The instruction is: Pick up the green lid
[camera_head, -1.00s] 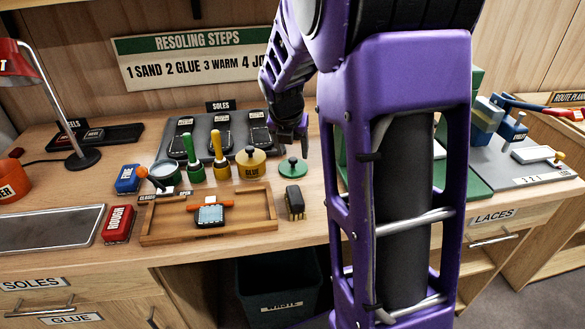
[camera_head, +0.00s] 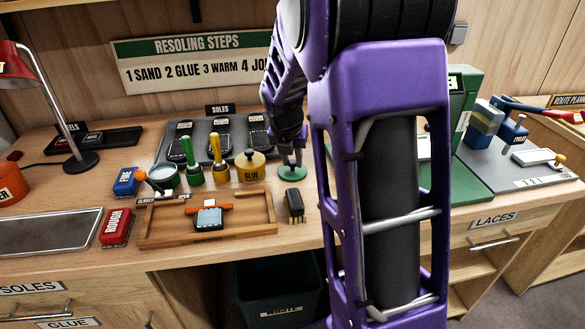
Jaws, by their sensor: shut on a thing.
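The green lid (camera_head: 293,173) is a small round disc on the wooden bench, right of the yellow glue pot (camera_head: 250,166). My gripper (camera_head: 291,160) points down directly over the lid, with its fingertips at the lid's middle. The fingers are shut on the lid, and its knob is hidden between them. The lid looks to be at or very near bench height; I cannot tell whether it touches the bench.
A black brush (camera_head: 294,205) lies just in front of the lid. A wooden tray (camera_head: 160,227) is at front left. The black soles tray (camera_head: 205,138) stands behind. A green machine (camera_head: 463,120) stands to the right, partly behind my arm.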

